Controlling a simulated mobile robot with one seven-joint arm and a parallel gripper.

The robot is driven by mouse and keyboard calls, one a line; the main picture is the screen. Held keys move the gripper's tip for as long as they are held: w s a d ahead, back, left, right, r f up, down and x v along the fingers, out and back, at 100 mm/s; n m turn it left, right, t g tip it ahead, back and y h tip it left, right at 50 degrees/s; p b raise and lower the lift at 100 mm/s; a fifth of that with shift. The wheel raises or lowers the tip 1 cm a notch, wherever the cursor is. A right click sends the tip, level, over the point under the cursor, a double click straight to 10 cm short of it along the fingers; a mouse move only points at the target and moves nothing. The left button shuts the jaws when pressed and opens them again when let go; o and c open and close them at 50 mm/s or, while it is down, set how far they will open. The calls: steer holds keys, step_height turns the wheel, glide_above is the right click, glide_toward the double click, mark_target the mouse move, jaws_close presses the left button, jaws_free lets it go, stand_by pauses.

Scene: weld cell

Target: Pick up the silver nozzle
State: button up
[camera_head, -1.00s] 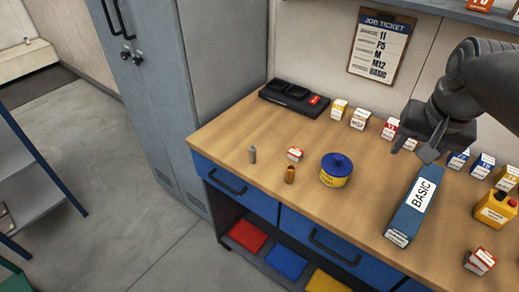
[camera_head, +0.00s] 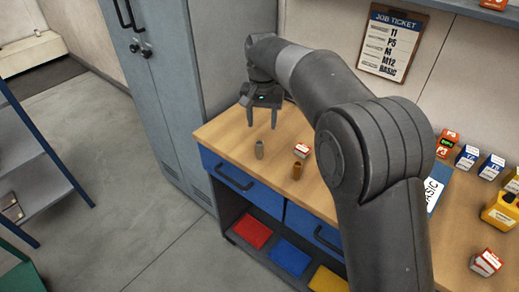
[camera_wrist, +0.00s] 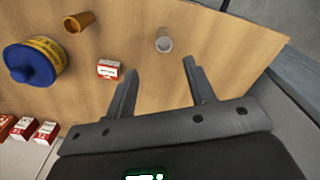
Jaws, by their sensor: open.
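The silver nozzle (camera_head: 259,150) is a small grey cylinder standing upright on the wooden bench top near its left end. In the wrist view the silver nozzle (camera_wrist: 164,41) shows from above as a pale round ring, ahead of the fingertips and between their lines. My gripper (camera_head: 262,126) is open and empty above the bench, slightly behind and above the nozzle. In the wrist view my gripper (camera_wrist: 160,66) has its two fingers spread wide, with nothing between them.
A copper-coloured nozzle (camera_head: 297,172) and a small red-and-white box (camera_head: 302,151) stand to the right of the silver nozzle. A blue-lidded yellow tub (camera_wrist: 34,62) is farther along. A grey cabinet (camera_head: 165,90) stands left of the bench. The wood around the silver nozzle is clear.

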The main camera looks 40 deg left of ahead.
mark_target(259, 143)
steer(key=shift+s+a+f, duration=0.15)
steer(key=shift+a+f, duration=0.15)
steer(key=shift+f, duration=0.1)
step_height(259, 143, down, 10)
steer(key=shift+f, duration=0.2)
jaws_close()
stand_by(0.5)
